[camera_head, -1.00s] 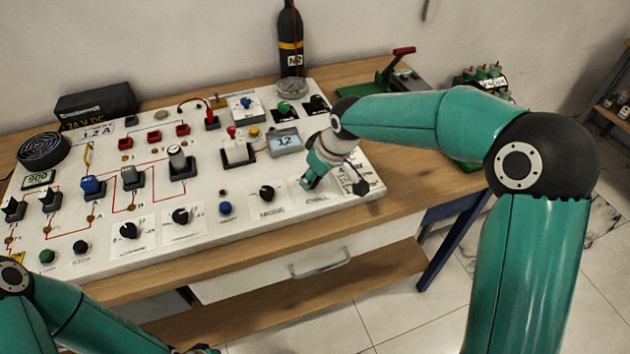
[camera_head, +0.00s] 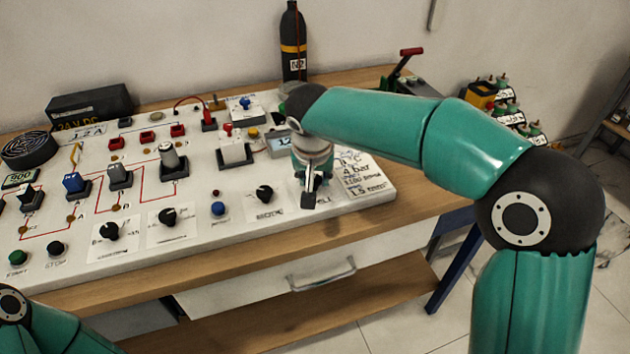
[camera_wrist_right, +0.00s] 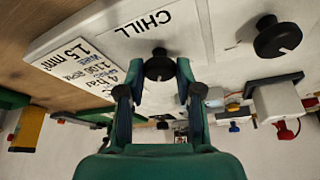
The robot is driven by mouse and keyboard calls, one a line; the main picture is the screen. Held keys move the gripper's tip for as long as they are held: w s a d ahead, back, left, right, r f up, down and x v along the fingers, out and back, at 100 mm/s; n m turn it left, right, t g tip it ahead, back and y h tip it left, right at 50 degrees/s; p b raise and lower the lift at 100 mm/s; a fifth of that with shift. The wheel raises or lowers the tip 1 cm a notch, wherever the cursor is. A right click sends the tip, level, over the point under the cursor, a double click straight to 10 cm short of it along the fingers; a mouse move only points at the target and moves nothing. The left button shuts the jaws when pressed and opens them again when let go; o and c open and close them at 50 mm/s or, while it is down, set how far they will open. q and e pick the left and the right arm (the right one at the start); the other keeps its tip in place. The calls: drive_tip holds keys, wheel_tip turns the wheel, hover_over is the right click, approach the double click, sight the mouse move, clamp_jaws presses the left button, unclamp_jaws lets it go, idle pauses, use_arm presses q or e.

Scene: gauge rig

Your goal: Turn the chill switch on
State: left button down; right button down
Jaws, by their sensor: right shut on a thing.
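The chill switch is a round black knob (camera_wrist_right: 158,66) on the white panel, below the printed word CHILL in the right wrist view. My right gripper (camera_wrist_right: 158,72) has its two fingertips on either side of this knob and is shut on it. In the head view my right gripper (camera_head: 309,198) points down at the panel's front right part and hides most of the knob and some of its label. The knob's pointer mark cannot be read clearly. My left arm shows at the lower left, with its gripper out of view.
Another black knob (camera_head: 264,194) is just left of my right gripper in the head view. A blue button (camera_head: 218,209) is further left. A small display (camera_head: 278,145) and a red-topped switch (camera_head: 235,150) stand behind. A drawer handle (camera_head: 322,276) is below the table's front edge.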

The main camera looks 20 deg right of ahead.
drive_tip(key=shift+r+m, duration=0.1)
drive_tip(key=shift+m, duration=0.3)
drive_tip(key=c, duration=0.8)
unclamp_jaws()
drive_tip(key=shift+o, duration=0.2)
drive_tip(key=v, duration=1.1)
drive_tip(key=shift+a+r, duration=0.2)
drive_tip(key=shift+r, duration=0.15)
drive_tip(key=shift+s, duration=0.1)
